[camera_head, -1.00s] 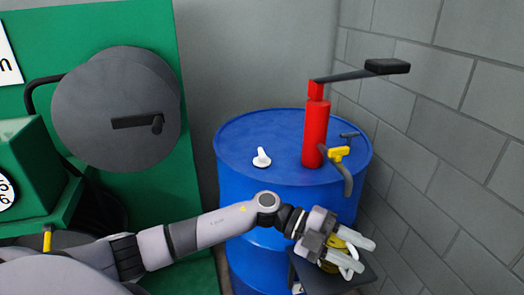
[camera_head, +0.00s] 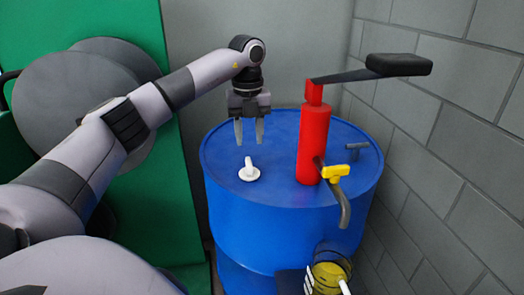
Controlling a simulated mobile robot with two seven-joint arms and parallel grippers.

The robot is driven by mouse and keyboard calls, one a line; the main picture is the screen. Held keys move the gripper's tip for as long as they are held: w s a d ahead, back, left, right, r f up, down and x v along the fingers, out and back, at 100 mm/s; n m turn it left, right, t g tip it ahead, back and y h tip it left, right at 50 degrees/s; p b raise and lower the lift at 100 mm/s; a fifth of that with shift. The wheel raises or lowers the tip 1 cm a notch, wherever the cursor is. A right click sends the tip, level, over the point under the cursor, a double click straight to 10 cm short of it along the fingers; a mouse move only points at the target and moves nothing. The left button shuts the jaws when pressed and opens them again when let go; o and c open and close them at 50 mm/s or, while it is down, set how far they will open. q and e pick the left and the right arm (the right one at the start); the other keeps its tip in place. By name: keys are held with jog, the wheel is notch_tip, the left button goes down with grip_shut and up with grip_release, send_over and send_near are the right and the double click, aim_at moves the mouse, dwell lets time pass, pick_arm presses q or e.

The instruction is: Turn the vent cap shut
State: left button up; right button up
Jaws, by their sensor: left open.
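The vent cap (camera_head: 249,171) is a small white disc with a raised grip on top. It sits on the left part of the lid of the blue drum (camera_head: 262,225). My left gripper (camera_head: 249,140) points down above the lid, over the cap's far side. Its two fingers are apart with nothing between them, and the cap is clear of them.
A red hand pump (camera_head: 312,150) with a long dark handle (camera_head: 398,65) and a yellow valve lever (camera_head: 336,171) stands right of the cap. A yellow item (camera_head: 328,278) sits low before the drum. A block wall (camera_head: 450,130) bounds the right, green machinery (camera_head: 180,190) the left.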

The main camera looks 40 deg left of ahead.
aim_at(249, 162)
pick_arm(q)
jog(key=shift+s+f, duration=0.15)
jog(key=shift+f, duration=3.35)
grip_shut()
